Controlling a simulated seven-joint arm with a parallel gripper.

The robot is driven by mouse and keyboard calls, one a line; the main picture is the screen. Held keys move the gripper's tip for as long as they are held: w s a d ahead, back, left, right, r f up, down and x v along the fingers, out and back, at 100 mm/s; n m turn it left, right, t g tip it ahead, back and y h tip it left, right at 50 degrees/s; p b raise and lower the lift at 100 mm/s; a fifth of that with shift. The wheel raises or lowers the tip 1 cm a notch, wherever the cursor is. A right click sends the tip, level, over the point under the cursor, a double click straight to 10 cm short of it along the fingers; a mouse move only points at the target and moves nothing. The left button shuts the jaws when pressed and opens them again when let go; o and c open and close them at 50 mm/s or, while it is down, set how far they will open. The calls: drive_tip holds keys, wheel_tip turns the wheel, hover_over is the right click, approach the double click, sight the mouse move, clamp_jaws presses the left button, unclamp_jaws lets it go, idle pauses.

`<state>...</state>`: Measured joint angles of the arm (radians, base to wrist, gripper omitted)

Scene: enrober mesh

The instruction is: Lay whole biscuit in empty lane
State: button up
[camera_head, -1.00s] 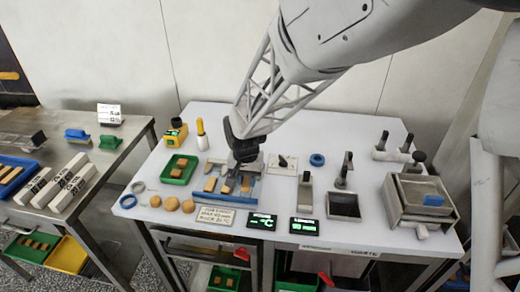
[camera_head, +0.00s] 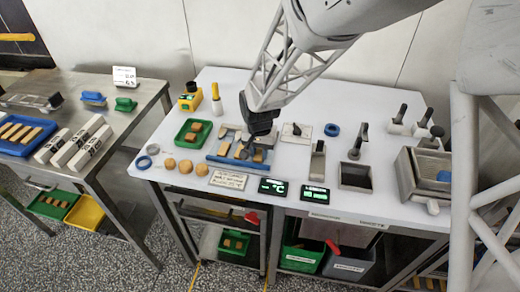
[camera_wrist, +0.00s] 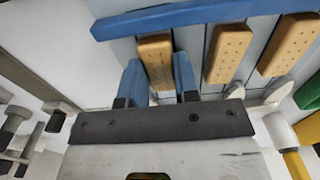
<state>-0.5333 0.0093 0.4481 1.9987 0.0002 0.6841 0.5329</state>
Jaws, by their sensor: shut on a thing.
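My gripper (camera_wrist: 158,85) has its blue fingers shut on a biscuit (camera_wrist: 155,60), a tan dotted bar. This biscuit points at the blue bar (camera_wrist: 200,15) across the lanes, and its far end is close to the bar. I cannot tell whether it touches the lane floor. Two more whole biscuits lie in lanes beside it, one in the middle (camera_wrist: 228,53) and one to the right (camera_wrist: 290,43). In the head view, my gripper (camera_head: 258,138) is over the right part of the lane fixture, behind its blue front bar (camera_head: 237,165). The gripper hides part of the lanes.
A green tray (camera_head: 181,139) with biscuits stands left of the fixture. Round biscuits (camera_head: 186,167), a label card (camera_head: 228,179) and two displays (camera_head: 272,187) lie in front. A blue ring (camera_head: 332,130) and a dark-topped box (camera_head: 356,176) are to the right.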

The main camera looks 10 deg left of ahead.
sight(259, 153)
drive_tip(key=shift+f, duration=0.15)
drive_tip(key=o, duration=0.7)
drive_tip(key=shift+o, duration=0.2)
wheel_tip(259, 153, up, 12)
idle(0.6)
idle(0.5)
drive_tip(key=shift+r, duration=0.2)
